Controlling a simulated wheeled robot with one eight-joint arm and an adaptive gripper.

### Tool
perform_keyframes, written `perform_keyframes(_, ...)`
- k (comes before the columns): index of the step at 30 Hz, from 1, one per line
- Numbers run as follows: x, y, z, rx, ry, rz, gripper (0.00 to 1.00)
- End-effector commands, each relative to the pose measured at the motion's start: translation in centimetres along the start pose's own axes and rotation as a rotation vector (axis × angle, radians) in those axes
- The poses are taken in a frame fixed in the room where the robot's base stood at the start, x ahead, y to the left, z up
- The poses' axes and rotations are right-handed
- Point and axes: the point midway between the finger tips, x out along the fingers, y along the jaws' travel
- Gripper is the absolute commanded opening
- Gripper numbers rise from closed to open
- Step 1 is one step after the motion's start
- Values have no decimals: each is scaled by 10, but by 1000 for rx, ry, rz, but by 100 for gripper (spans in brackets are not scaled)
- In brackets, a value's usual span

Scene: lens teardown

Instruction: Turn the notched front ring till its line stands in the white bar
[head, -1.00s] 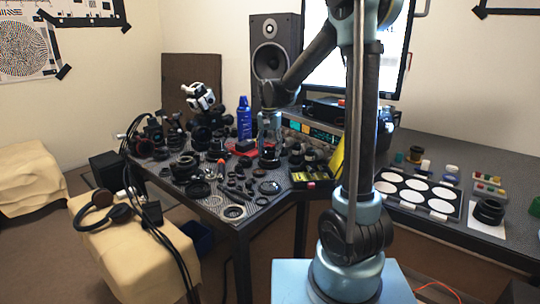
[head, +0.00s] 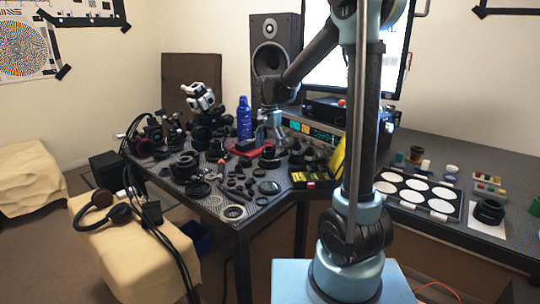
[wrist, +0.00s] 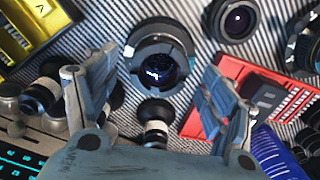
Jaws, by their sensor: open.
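A dark round lens part with a notched front ring (wrist: 178,40) stands on the striped mat, seen from above in the wrist view. Dark glass with small white marks shows in its middle. My gripper (wrist: 159,64) is open, one finger on each side of the ring, with gaps between fingers and ring. In the head view my gripper (head: 271,132) is above the desk, over a dark round part (head: 268,159) that looks like the same lens.
A red tray (wrist: 200,125) lies close by my right finger, with a blue bottle (wrist: 272,150) beside it. A yellow case (wrist: 28,35) is at upper left. Another lens (wrist: 235,20) lies at upper right. Small knobbed parts (wrist: 42,95) crowd the left finger.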

Motion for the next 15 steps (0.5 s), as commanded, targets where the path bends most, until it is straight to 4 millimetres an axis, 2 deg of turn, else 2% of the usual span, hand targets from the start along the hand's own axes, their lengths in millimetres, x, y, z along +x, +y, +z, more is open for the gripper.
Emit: perform_keyframes(15,-85,0,0,1,0,0,76)
